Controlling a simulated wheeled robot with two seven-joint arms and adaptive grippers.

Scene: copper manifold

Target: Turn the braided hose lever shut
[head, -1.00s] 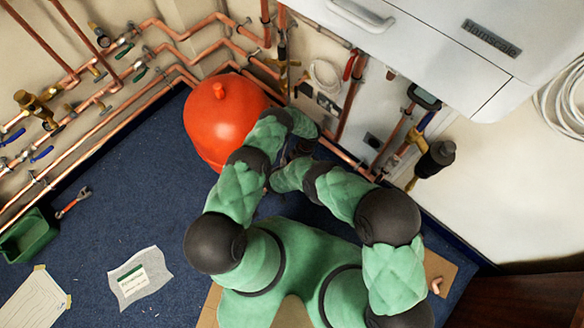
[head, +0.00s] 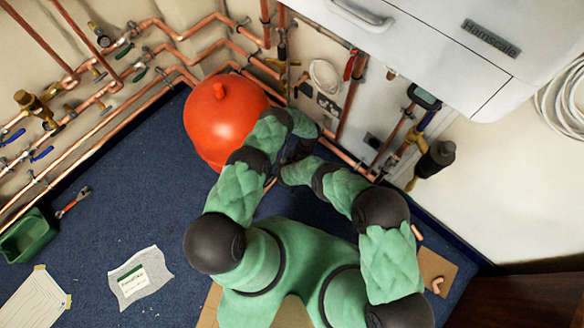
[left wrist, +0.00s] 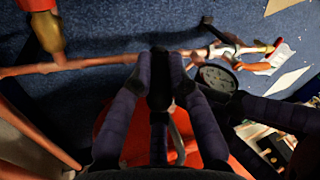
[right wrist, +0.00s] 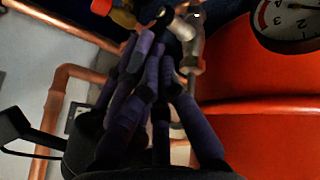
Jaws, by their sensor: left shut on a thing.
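My left gripper (left wrist: 160,65) has its dark purple fingers drawn together around a small dark piece. That piece is probably the lever, but the fingers cover most of it and its angle cannot be read. A grey curved hose (left wrist: 179,138) shows below the fingers in the left wrist view. My right gripper (right wrist: 160,70) is close to the left one; dark fingers overlap in the right wrist view, so its opening is unclear. A silver fitting (right wrist: 192,58) stands just right of the fingertips.
The red vessel (head: 218,120) stands close beside my left arm. A pressure gauge (left wrist: 216,79) is near the left fingers. Copper pipes (right wrist: 75,85) run along the wall. The white boiler (head: 440,45) overhangs at upper right.

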